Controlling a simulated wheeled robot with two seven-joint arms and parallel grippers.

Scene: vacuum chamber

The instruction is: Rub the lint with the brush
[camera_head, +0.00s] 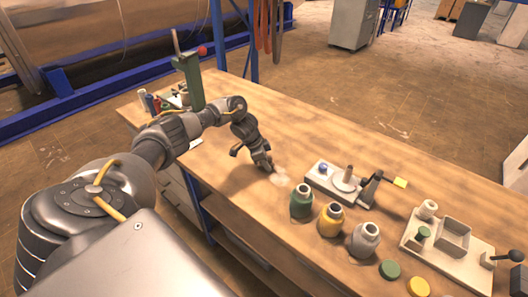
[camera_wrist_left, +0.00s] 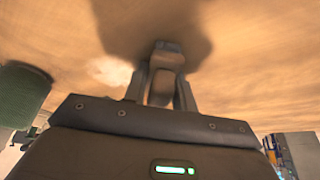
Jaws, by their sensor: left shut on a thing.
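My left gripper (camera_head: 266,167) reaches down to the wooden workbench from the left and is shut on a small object. In the left wrist view the gripper's fingers (camera_wrist_left: 163,85) close around this dark, blocky thing, which seems to be the brush (camera_wrist_left: 163,83); its lower end is hidden. The lint (camera_head: 281,178) is a pale, whitish patch on the bench top, just right of the gripper's tip. It also shows as a blurred light patch in the left wrist view (camera_wrist_left: 110,70), left of the fingers. I cannot tell whether the brush touches the lint. My right gripper is not in view.
A green bottle (camera_head: 301,201), a yellow bottle (camera_head: 331,220) and a grey bottle (camera_head: 364,240) stand right of the lint. A grey fixture (camera_head: 325,182) lies behind them. A pale tray (camera_head: 467,262) is farther right.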

